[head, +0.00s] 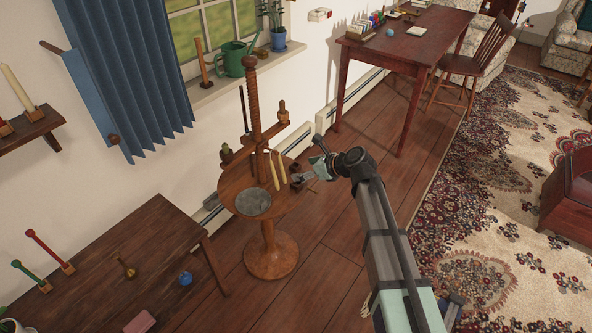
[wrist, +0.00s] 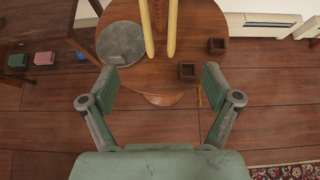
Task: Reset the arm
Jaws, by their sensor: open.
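My gripper (head: 308,162) is at the right edge of the round wooden stand (head: 236,180) in the head view. In the wrist view my gripper (wrist: 160,84) has its two green fingers spread wide with nothing between them. The round stand's top (wrist: 205,45) lies beyond and below the fingertips. My arm reaches in from the lower right of the head view.
On the stand are a grey round plate (wrist: 122,43), two small dark wooden blocks (wrist: 187,72) and two hanging pale candles (wrist: 172,30). A dark low table (head: 130,245) is at left. Open floor (head: 330,240) lies right of the stand.

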